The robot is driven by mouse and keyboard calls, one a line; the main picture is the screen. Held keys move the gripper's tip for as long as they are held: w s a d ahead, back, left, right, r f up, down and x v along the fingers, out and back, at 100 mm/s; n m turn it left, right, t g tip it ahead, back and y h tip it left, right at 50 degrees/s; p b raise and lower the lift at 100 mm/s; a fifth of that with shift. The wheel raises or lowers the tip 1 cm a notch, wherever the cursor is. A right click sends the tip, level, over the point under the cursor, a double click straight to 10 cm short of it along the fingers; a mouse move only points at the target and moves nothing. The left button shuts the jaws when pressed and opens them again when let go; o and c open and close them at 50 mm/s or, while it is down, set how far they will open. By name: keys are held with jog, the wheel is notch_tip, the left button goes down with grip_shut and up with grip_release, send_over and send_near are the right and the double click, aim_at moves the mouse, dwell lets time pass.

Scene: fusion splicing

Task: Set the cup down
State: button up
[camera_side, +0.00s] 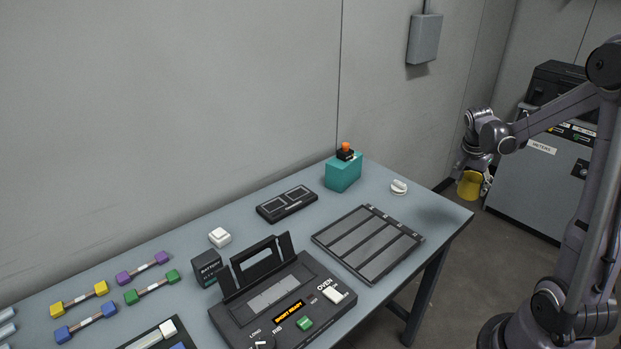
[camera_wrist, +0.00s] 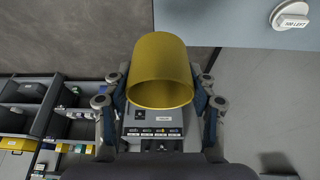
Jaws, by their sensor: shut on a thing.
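A yellow cup (camera_side: 469,186) is held in my gripper (camera_side: 474,179) beyond the table's right end in the side view. In the wrist view the cup (camera_wrist: 160,55) sits between the two fingers of my gripper (camera_wrist: 160,88), one on each side. The cup's open rim faces the lower part of the wrist view, and the inside I can see looks empty. The cup is clear of the tabletop (camera_side: 440,212) in the side view. Its far end overlaps the table edge in the wrist view.
On the table are a white round piece (camera_side: 399,188), a teal box with an orange top (camera_side: 344,173), a slotted dark tray (camera_side: 368,244) and a black splicer (camera_side: 280,305). The table's right corner is bare. A grey cabinet (camera_side: 540,185) stands behind my gripper.

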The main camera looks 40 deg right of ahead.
jog(key=w+a+n+t+y, duration=0.35)
jog(key=w+a+n, duration=1.05)
jog(key=w+a, duration=0.6)
jog(key=w+a+n+y, duration=0.1)
jog(key=w+a+n, duration=0.3)
jog(key=a, duration=0.4)
jog(key=w+a+n+y, duration=0.2)
jog(key=w+a+n, duration=0.25)
jog(key=a, duration=0.45)
jog(key=shift+t, duration=0.35)
jog(key=w+a+f, duration=0.1)
jog(key=a+f, duration=0.1)
jog(key=a, duration=0.1)
jog(key=w+a+f, duration=0.1)
jog(key=a+f, duration=0.1)
jog(key=a, duration=0.1)
jog(key=w+a+f, duration=0.1)
jog(key=a+f, duration=0.1)
jog(key=a, duration=0.2)
jog(key=shift+w, duration=0.1)
jog(key=shift+w+a+f, duration=0.15)
jog(key=shift+a+f, duration=0.15)
jog(key=shift+f, duration=2)
jog(key=o, duration=1.3)
jog(key=shift+f, duration=0.1)
